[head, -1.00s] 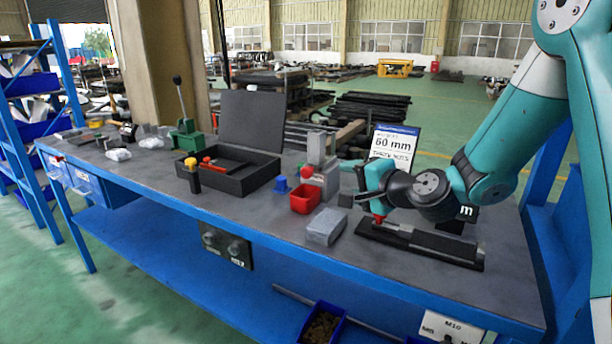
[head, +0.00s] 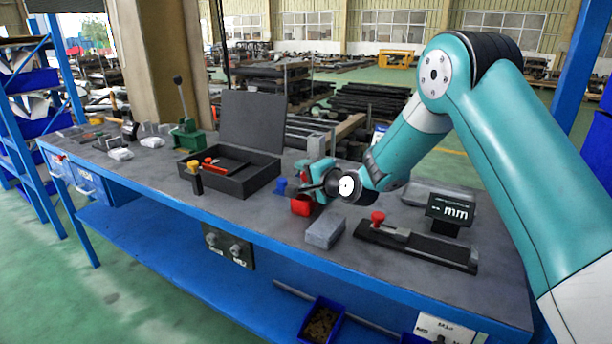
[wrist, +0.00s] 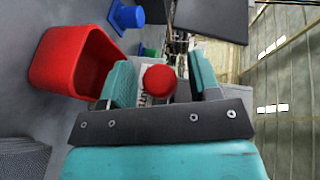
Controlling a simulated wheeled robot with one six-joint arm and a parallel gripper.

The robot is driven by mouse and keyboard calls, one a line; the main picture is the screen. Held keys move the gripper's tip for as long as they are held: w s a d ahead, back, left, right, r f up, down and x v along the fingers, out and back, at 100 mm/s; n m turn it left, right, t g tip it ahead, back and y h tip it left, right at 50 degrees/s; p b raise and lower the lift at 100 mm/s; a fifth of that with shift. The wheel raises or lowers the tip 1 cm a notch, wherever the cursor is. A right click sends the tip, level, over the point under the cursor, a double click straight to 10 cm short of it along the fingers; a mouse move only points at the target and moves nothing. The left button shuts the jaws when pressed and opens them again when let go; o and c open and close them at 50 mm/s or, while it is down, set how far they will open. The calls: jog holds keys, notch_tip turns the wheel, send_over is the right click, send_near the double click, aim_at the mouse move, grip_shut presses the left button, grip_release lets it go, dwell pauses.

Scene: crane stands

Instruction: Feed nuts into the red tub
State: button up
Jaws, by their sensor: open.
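The red tub (head: 301,207) stands on the bench, partly hidden by my gripper (head: 305,180). The grey dispenser-like block (head: 316,144) behind is mostly hidden by my gripper. I see no loose nuts on the bench.
A blue piece (head: 280,186) stands left of the tub, near an open black case (head: 232,178). A grey block (head: 325,228) lies in front. A black slide gauge (head: 418,246) with a red knob and an "mm" display (head: 449,210) are at right.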

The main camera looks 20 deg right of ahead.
jog(key=shift+c, duration=0.2)
grip_shut()
jog(key=shift+s+a+p, duration=0.3)
jog(key=shift+s+a, duration=1.35)
jog(key=shift+o, duration=0.2)
grip_release()
jog(key=shift+a, duration=0.1)
jog(key=shift+s+d, duration=0.1)
jog(key=shift+d, duration=0.1)
